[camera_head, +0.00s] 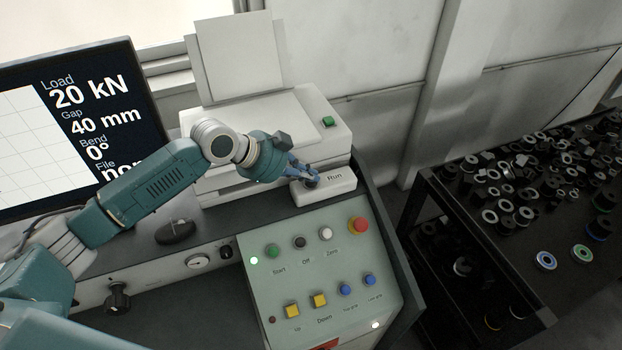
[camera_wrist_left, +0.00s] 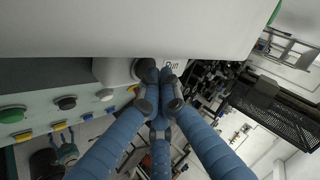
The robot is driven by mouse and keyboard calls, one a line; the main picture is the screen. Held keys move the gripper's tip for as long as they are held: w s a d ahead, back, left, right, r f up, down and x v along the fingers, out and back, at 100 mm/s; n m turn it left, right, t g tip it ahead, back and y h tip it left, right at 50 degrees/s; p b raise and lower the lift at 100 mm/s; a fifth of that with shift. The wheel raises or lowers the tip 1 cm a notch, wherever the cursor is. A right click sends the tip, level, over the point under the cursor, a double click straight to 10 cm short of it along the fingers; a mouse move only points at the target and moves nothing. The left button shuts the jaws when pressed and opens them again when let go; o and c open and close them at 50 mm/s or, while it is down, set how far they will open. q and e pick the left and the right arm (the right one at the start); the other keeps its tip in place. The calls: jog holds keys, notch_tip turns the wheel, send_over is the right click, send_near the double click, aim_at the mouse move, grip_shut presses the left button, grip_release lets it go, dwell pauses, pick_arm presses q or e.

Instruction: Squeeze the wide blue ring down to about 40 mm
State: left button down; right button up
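My left gripper (camera_head: 308,176) is at the grey box with the Run label (camera_head: 337,186), its fingertips at the dark button there. The monitor (camera_head: 100,110) reads Load 20 kN, Gap 40 mm, Bend 0°. A blue-rimmed ring (camera_head: 545,260) lies on the dark table at the right; I cannot tell if it is the wide blue ring. The machine's squeezing part is not visible.
The control panel (camera_head: 318,262) has Start, Off and Zero buttons, yellow and blue buttons and a red knob (camera_head: 358,225). A white printer (camera_head: 255,125) stands behind the Run box. The dark table holds many rings, with a green-rimmed one (camera_head: 581,253) near the front.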

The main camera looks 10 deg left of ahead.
aim_at(309, 183)
pick_arm(q)
jog(key=shift+r, duration=0.1)
jog(key=shift+r+p, duration=0.75)
jog(key=shift+r, duration=0.1)
notch_tip(309, 183, up, 5)
jog(key=p, duration=0.4)
dwell(0.4)
